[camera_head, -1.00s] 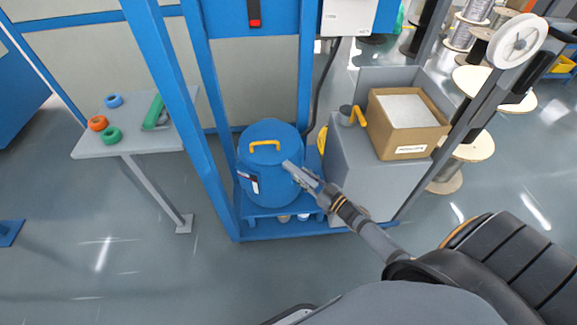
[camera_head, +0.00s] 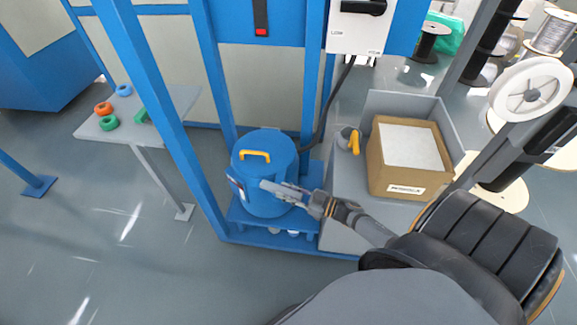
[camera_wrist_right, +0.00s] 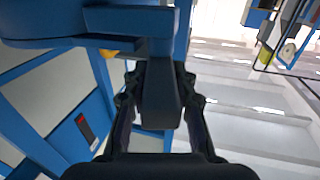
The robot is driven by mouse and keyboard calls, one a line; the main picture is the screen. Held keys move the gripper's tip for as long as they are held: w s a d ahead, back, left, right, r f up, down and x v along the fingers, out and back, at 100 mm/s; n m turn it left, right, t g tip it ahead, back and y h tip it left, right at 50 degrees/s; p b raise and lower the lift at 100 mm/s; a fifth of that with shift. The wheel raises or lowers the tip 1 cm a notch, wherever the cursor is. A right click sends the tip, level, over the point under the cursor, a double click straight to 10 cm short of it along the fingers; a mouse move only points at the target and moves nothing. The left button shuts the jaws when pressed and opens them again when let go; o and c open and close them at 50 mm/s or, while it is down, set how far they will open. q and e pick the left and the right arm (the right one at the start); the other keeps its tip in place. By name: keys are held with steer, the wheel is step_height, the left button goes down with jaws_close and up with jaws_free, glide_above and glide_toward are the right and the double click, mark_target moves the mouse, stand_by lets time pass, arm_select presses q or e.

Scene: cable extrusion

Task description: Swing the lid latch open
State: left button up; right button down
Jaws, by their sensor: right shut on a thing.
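The blue drum (camera_head: 266,205) stands upright on a blue shelf, with a blue lid (camera_head: 275,142) and yellow handle (camera_head: 254,155) on top. My right gripper (camera_head: 285,192) is at the drum's front right side, below the lid rim. In the right wrist view my right gripper (camera_wrist_right: 160,80) has its fingers on both sides of a dark bar, which looks like the latch lever (camera_wrist_right: 160,105). The bar joins a blue block (camera_wrist_right: 130,20) at the top. My left gripper is in neither view.
Blue frame posts (camera_head: 150,110) stand left of the drum. A grey cabinet (camera_head: 345,185) with a cardboard box (camera_head: 405,190) is close on the right. A small table (camera_head: 170,112) with coloured rings is at the left. The floor in front is clear.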

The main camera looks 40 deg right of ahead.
stand_by(0.4)
steer(key=c, duration=1.1)
jaws_free()
steer(key=shift+v, duration=3.75)
